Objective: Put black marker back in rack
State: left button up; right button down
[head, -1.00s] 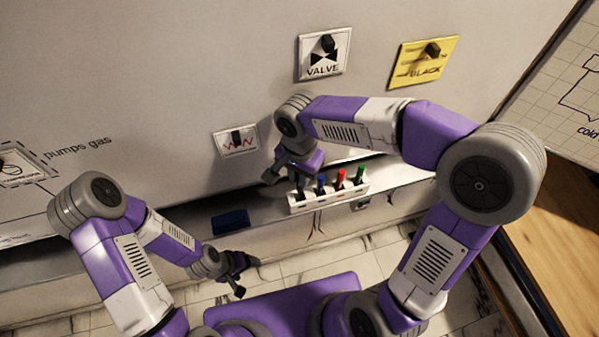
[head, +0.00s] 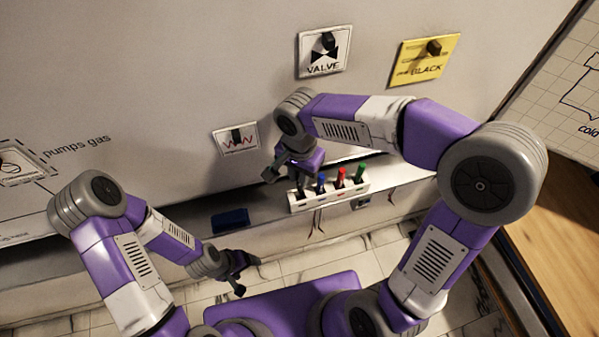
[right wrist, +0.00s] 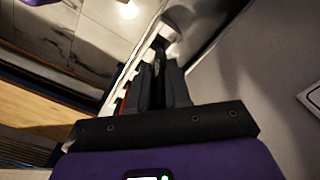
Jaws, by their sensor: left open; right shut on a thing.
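The white rack (head: 330,199) sits on the ledge below the wall, with blue (head: 320,186), red (head: 341,180) and green (head: 360,174) markers upright in its slots. The dark black marker (head: 300,189) shows at the rack's leftmost slot, just under my right gripper (head: 286,178). That gripper is shut on it; its fingers also show in the right wrist view (right wrist: 161,90), with a dark shaft between them. How deep the marker sits is hidden. My left gripper (head: 241,272) is open and empty, low and away from the rack.
A blue block (head: 230,219) lies on the ledge left of the rack. The ledge between block and rack is clear.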

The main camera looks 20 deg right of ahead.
aim_at(300, 189)
jog(key=shift+f, duration=0.15)
jog(key=shift+f+b, duration=2.1)
jog(key=shift+f, duration=0.05)
jog(key=shift+c, duration=2.2)
grip_release()
jog(key=shift+r, duration=0.1)
notch_tip(300, 189, up, 8)
jog(key=p, duration=0.6)
jog(key=shift+r+p, duration=0.45)
jog(key=shift+r, duration=0.55)
